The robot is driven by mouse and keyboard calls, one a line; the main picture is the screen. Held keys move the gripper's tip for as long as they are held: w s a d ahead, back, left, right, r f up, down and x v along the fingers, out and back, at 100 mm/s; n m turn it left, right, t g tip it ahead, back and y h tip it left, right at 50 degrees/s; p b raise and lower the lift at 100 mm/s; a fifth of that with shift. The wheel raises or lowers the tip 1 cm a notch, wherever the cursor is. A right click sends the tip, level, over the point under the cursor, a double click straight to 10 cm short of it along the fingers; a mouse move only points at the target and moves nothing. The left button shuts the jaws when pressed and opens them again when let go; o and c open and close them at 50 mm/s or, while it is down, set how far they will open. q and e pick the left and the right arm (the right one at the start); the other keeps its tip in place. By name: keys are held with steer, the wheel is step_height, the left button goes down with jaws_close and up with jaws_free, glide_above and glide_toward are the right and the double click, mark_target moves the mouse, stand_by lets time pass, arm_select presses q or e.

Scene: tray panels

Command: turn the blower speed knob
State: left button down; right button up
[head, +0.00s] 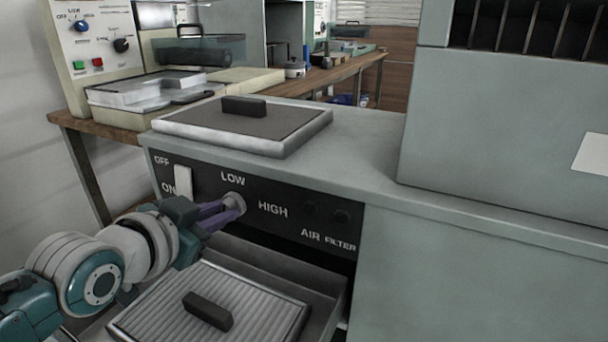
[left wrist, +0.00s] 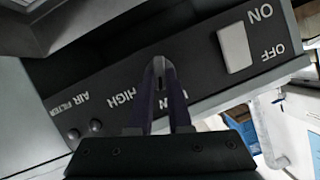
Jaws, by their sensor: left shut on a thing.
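The blower speed knob (head: 235,203) is a small pale round knob on the black control panel (head: 285,232), between the LOW and HIGH labels. My left gripper (head: 228,212) reaches it from the lower left with its purple fingers closed on it. In the left wrist view, the fingers of my left gripper (left wrist: 159,68) come together at the panel and hide most of the knob. The direction the knob points cannot be told. My right gripper is in neither view.
A white OFF/ON switch (head: 183,182) sits left of the knob. A ribbed tray panel with a dark handle (head: 207,311) lies below my left gripper. Another handled panel (head: 300,134) lies on top of the grey unit. A tall grey housing (head: 490,130) rises at right.

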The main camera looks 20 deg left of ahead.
arm_select(q)
steer(key=shift+a+r+n+h, duration=0.1)
steer(key=shift+a+n+h, duration=0.05)
steer(key=shift+n+h, duration=0.3)
steer(key=shift+a+n+h, duration=0.1)
steer(key=shift+n+h, duration=0.35)
steer(key=shift+n, duration=0.4)
steer(key=c, duration=0.8)
jaws_free()
steer(key=shift+c, duration=0.2)
